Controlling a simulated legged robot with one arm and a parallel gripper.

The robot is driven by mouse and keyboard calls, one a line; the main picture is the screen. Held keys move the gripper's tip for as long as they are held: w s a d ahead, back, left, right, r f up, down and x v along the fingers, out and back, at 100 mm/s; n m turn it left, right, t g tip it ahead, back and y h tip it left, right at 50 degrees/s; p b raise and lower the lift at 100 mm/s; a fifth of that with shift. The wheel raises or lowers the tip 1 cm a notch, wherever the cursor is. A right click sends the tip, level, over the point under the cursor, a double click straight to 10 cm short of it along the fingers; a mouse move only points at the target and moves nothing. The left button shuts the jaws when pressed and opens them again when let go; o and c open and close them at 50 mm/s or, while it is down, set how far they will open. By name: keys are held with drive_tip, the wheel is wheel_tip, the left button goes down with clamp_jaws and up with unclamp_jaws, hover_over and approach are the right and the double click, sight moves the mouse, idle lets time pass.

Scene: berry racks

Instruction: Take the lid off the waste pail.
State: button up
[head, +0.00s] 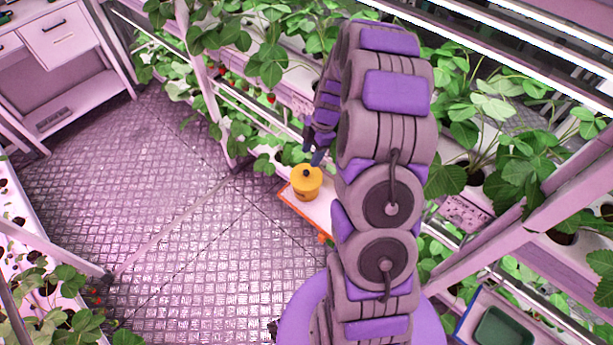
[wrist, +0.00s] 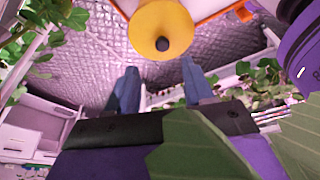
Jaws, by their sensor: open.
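The waste pail (head: 306,190) is a small yellow pail on a white, orange-edged surface, left of my arm in the head view. Its yellow lid (head: 306,174) is on top and has a dark round knob (head: 306,172). In the wrist view the lid (wrist: 160,22) is near the top middle, with its knob (wrist: 162,44) toward the fingers. My gripper (wrist: 157,80) is open, its two blue fingers apart with nothing between them. In the head view the fingertips (head: 312,156) appear just above the knob, partly hidden by my arm. I cannot tell the exact gap.
Racks of strawberry plants (head: 270,60) stand close behind and right of the pail. Green leaves cover part of the wrist view (wrist: 205,145). A dark green tray (head: 505,328) lies at the lower right. The metal floor (head: 170,200) to the left is clear.

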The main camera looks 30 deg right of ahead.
sight(306, 171)
drive_tip(key=shift+a+f, duration=0.1)
drive_tip(key=shift+f, duration=0.6)
drive_tip(key=shift+x, duration=0.75)
drive_tip(key=x, duration=0.2)
drive_tip(key=b+x, duration=0.1)
drive_tip(key=x, duration=0.1)
drive_tip(key=shift+s+f, duration=0.2)
drive_tip(key=shift+f, duration=0.05)
clamp_jaws()
